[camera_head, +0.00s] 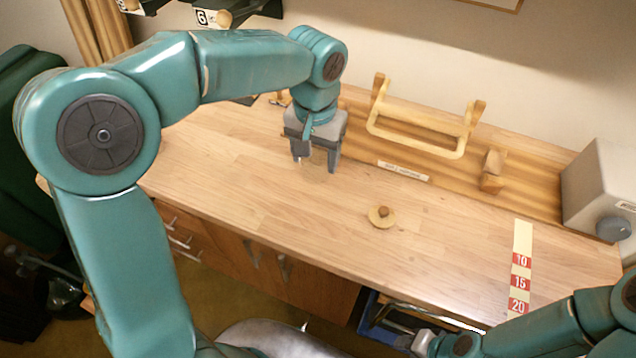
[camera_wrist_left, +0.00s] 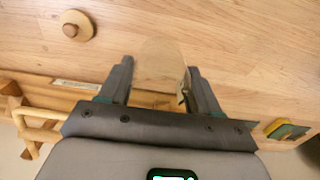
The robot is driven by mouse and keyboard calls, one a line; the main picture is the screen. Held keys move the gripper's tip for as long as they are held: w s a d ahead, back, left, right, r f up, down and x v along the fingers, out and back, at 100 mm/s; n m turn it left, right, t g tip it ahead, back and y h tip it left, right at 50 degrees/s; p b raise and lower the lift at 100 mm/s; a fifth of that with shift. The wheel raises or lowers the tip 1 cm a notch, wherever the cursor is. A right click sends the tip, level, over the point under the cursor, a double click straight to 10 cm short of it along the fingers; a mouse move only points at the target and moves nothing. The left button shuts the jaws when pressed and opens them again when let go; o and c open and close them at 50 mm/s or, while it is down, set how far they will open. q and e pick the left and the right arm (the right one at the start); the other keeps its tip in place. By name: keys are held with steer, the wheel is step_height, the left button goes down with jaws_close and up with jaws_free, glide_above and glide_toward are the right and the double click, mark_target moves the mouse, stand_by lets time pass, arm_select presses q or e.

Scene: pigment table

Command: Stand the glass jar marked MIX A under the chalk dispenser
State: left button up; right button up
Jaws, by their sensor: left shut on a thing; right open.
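My left gripper (camera_head: 316,168) is shut on a clear glass jar (camera_wrist_left: 162,62), just above or at the wooden table; I cannot tell whether the jar touches it. The jar shows faintly between the fingers in the left wrist view, and no MIX A mark is readable. Dark dispensers (camera_head: 245,8) hang on the wall at the top left of the head view, cut off by the frame. One carries a label with a 6, and I cannot tell which holds chalk. My right gripper (camera_head: 408,338) is open and low at the bottom edge, partly cut off.
A round wooden lid with a knob (camera_head: 382,216) lies on the table (camera_head: 450,235). A wooden rack (camera_head: 425,143) stands at the back. A grey box with a knob (camera_head: 600,185) and a numbered strip (camera_head: 521,262) are at the right. The table's middle is mostly clear.

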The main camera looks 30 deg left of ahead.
arm_select(q)
step_height(320, 180, down, 9)
steer(key=shift+r, duration=0.1)
stand_by(0.4)
steer(key=o, duration=0.8)
steer(key=shift+f, duration=0.3)
steer(key=shift+c, duration=0.2)
steer(key=o, duration=0.4)
steer(key=shift+r, duration=0.1)
